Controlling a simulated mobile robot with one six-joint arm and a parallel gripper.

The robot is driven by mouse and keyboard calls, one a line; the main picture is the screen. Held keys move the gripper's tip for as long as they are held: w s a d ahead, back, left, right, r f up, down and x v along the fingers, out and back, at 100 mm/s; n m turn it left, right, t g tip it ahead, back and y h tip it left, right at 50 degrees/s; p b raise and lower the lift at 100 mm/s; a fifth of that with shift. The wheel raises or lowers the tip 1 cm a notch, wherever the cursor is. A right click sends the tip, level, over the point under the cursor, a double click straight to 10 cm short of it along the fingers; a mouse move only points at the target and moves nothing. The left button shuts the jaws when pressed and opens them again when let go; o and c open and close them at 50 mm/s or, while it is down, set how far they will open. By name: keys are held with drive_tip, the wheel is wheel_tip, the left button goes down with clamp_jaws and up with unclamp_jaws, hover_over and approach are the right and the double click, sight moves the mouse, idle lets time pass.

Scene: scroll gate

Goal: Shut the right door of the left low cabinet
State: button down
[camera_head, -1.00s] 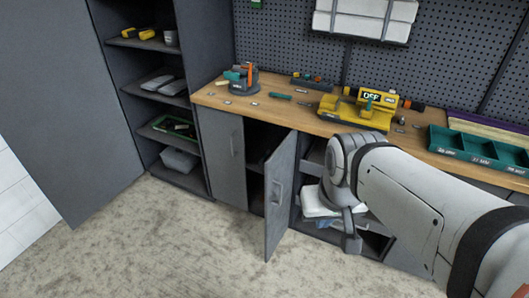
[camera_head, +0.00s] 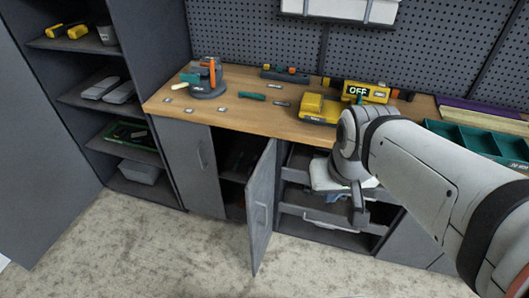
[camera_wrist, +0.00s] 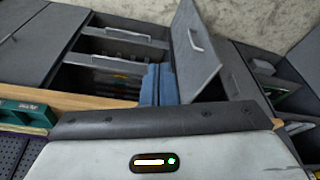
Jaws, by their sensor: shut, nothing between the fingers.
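The left low cabinet (camera_head: 146,108) stands under the left end of the wooden workbench. Its left door (camera_head: 192,165) is flush with the front. Its right door (camera_head: 262,205), grey with a bar handle (camera_head: 259,217), stands wide open, swung out into the room; the inside behind it is dark. In the wrist view the open door (camera_wrist: 193,62) shows at upper middle with its handle. My gripper (camera_head: 358,212) points down to the right of the door, in front of the open drawers, apart from the door. It is shut and empty.
Pulled-out drawers (camera_head: 320,213) with things in them lie right of the door, close to my gripper. The workbench (camera_head: 235,115) above carries tools and a yellow device (camera_head: 320,108). Open shelves (camera_head: 120,145) stand at left. The floor (camera_head: 150,245) in front is clear.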

drive_tip(key=m+y+b, duration=0.9)
drive_tip(key=m+b, duration=1.4)
approach(251, 221)
wheel_tip(251, 221, down, 5)
drive_tip(key=a, duration=0.1)
drive_tip(key=w+a, duration=0.1)
drive_tip(key=a, duration=0.1)
drive_tip(key=shift+t, duration=0.3)
drive_tip(key=shift+w+a, duration=0.2)
drive_tip(key=shift+a, duration=0.4)
